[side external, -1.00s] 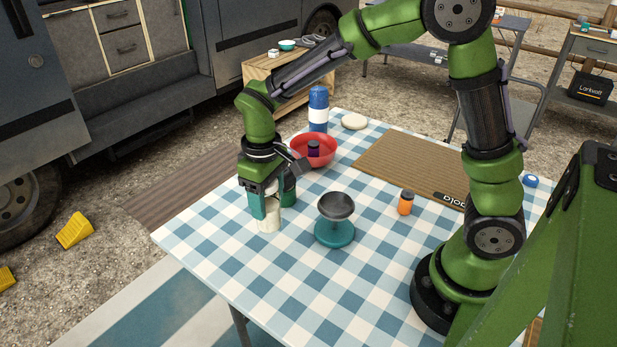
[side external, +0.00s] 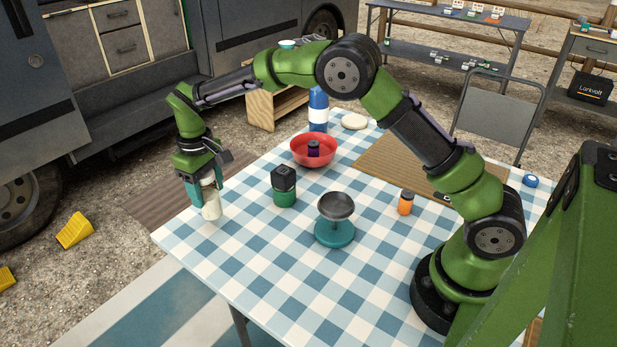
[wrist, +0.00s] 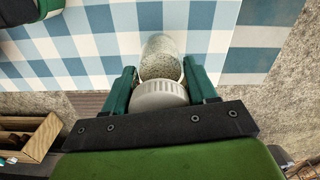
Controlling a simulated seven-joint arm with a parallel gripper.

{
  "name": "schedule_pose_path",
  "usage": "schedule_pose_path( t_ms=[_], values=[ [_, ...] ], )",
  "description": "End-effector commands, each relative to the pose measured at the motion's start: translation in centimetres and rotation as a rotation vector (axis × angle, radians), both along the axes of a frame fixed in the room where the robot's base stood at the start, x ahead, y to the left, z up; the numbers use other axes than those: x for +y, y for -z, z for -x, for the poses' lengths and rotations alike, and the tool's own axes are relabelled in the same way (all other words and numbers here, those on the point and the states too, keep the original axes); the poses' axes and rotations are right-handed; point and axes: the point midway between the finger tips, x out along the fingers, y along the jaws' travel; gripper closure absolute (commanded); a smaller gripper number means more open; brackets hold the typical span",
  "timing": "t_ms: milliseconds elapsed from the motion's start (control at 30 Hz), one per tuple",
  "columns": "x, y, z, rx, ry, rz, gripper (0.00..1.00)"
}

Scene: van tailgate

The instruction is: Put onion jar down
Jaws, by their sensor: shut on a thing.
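The onion jar (side external: 211,205), a clear jar of pale flakes with a white lid, is between the teal fingers of my gripper (side external: 204,190). My gripper is shut on it near the left edge of the checked table. The wrist view shows the jar's ribbed white lid and its contents (wrist: 161,62), with a finger on each side of the lid. I cannot tell whether the jar's base touches the cloth.
A green jar with a black lid (side external: 284,187) stands to the right. The table edge (side external: 170,240) is close.

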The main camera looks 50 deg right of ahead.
Motion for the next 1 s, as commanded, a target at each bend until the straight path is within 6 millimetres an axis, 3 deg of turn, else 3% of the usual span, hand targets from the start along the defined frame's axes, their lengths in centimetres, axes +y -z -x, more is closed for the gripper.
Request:
schedule_pose_path(
  t_ms=[133, 533, 567, 700, 1000],
  values=[
    [0.0, 2.4, 0.1, 0.004, 0.001, 0.0, 0.79],
    [0.0, 3.0, 0.1, 0.002, 0.001, -0.001, 0.79],
    [0.0, 3.0, 0.1, 0.002, 0.001, 0.0, 0.4],
    [0.0, 3.0, 0.1, 0.002, 0.001, 0.0, 0.19],
    [0.0, 2.8, 0.1, 0.001, 0.0, 0.0, 0.18]
  ],
)
